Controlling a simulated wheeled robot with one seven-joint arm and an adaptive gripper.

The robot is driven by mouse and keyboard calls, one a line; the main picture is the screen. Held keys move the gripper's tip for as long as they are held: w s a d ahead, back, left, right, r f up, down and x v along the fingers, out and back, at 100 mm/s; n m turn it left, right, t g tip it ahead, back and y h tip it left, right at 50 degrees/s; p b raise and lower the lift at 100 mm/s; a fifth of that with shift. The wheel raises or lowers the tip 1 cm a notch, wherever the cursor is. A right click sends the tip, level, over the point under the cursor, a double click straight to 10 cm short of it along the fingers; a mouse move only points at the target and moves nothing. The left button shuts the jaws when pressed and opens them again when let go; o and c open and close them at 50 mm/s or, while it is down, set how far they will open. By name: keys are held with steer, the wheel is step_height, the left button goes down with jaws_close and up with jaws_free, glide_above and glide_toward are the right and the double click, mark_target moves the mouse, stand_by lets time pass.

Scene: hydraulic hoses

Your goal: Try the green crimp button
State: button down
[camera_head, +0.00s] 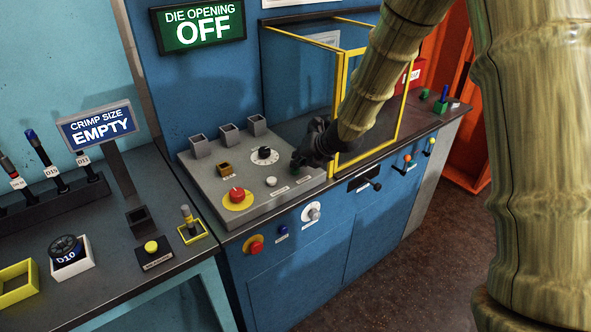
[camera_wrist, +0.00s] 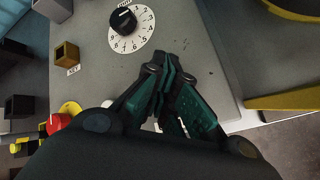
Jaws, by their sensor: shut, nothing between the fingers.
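My gripper (camera_head: 299,164) is shut and empty, low over the right part of the grey control panel (camera_head: 228,172). In the wrist view its dark fingers with green-teal pads (camera_wrist: 167,68) come together over the bare grey panel, beside the dial. The green crimp button cannot be told apart clearly. A dark green patch shows right at the fingertips in the head view, and the fingers may hide the button. I cannot tell whether they touch it.
The panel has a black-knobbed dial (camera_head: 265,155), a red emergency button (camera_head: 237,195), a white button (camera_head: 271,181) and several square sockets at the back. A yellow-framed guard (camera_head: 334,115) stands just right of my gripper. Signs read "DIE OPENING OFF" (camera_head: 201,25) and "CRIMP SIZE EMPTY" (camera_head: 97,125).

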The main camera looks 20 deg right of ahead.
stand_by(0.6)
steer(key=shift+r, duration=0.75)
steer(key=shift+r, duration=0.1)
step_height(320, 180, up, 5)
steer(key=p, duration=0.3)
stand_by(0.8)
